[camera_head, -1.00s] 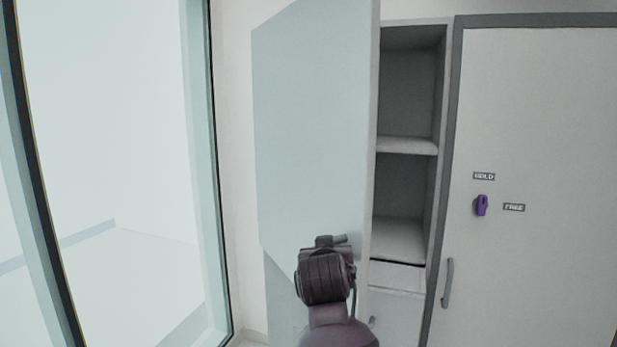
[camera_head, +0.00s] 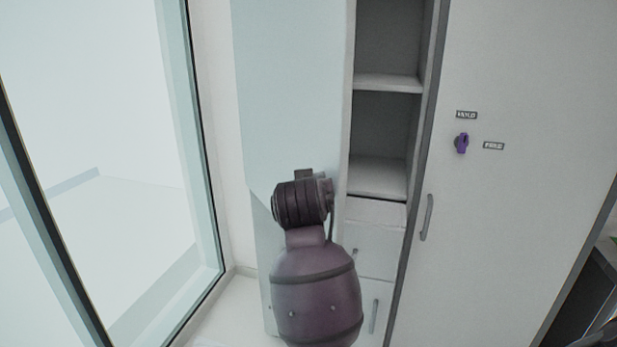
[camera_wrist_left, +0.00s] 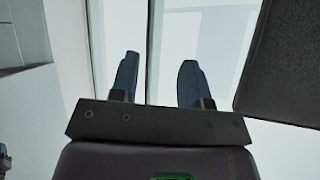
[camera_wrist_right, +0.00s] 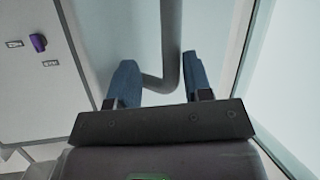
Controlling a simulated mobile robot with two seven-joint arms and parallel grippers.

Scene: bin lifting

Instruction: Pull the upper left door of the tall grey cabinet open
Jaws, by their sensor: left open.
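The tall grey cabinet (camera_head: 431,90) has its upper left door (camera_head: 290,90) swung open to the left in the head view, showing bare shelves. One of my arms reaches up in front of the door's lower part; its wrist hides its gripper there. In the right wrist view my right gripper (camera_wrist_right: 158,66) has its fingers apart, with a grey bar handle (camera_wrist_right: 171,45) between them. I cannot tell whether they touch it. In the left wrist view my left gripper (camera_wrist_left: 157,62) is open and empty, facing the window side.
A glass window wall (camera_head: 100,130) stands left of the door. Right of the shelves is a large closed door (camera_head: 530,60) with a purple knob (camera_head: 462,144) and a bar handle (camera_head: 427,218). Drawers (camera_head: 375,250) sit below the shelves. A dark panel (camera_wrist_left: 285,65) is close to my left gripper.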

